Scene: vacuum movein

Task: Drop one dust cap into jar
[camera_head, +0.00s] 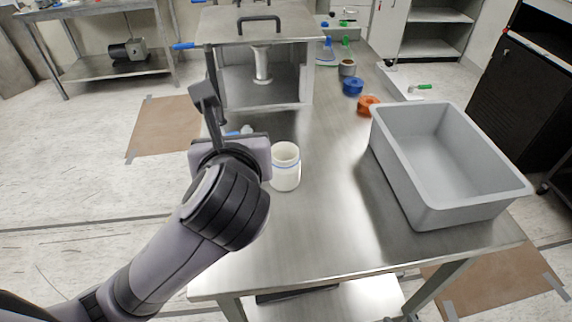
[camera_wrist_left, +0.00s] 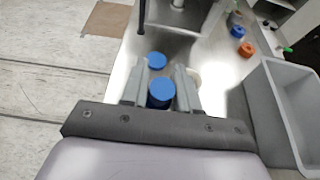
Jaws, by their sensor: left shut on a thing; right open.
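My left gripper (camera_wrist_left: 161,88) is shut on a blue cap (camera_wrist_left: 161,96), which sits between its two fingers in the left wrist view. In the head view my left gripper (camera_head: 246,132) is mostly hidden behind my own wrist, just left of the jar. The white open jar (camera_head: 285,170) with a thin blue line stands upright on the steel table. In the wrist view it is largely covered by the right-hand finger. Another round blue piece (camera_wrist_left: 156,60) lies beyond the fingers. My right gripper is not in view.
A grey bin (camera_head: 455,210) stands on the table (camera_head: 310,245) at the right. A blue ring (camera_head: 352,87), an orange ring (camera_head: 368,105) and a grey cup (camera_head: 347,68) stand behind it. A metal chamber (camera_head: 262,80) fills the back left.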

